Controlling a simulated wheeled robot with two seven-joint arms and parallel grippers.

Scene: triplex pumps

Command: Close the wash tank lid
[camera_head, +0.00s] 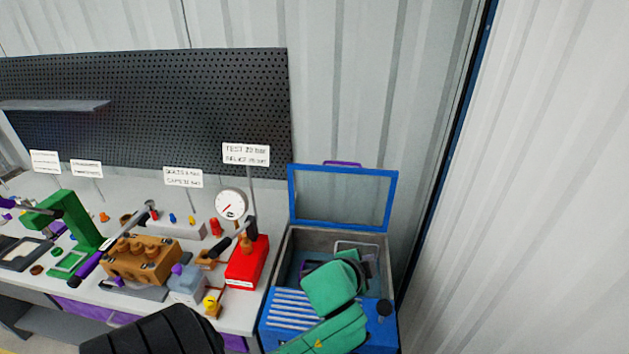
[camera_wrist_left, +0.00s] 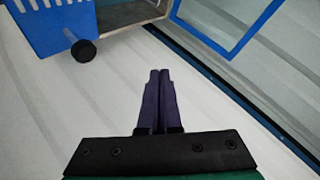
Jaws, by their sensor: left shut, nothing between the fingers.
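The blue wash tank (camera_head: 375,335) stands at the right end of the bench. Its lid (camera_head: 391,200), a blue frame with a clear pane and a purple handle (camera_head: 342,163) on top, stands open and upright at the back. My green left arm reaches over the tank opening; its fingers are hard to make out in the head view. In the left wrist view my left gripper (camera_wrist_left: 159,75) is shut and empty. The tank (camera_wrist_left: 40,30) and its black knob (camera_wrist_left: 84,51) are at upper left, the lid frame (camera_wrist_left: 245,32) at upper right, apart from the fingers. My right gripper is not in view.
The bench left of the tank holds a red box (camera_head: 246,264), a round gauge (camera_head: 231,204), an orange-brown pump block (camera_head: 140,260) and a green press (camera_head: 75,220). A black pegboard (camera_head: 150,105) rises behind. Corrugated wall stands behind and right of the tank.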

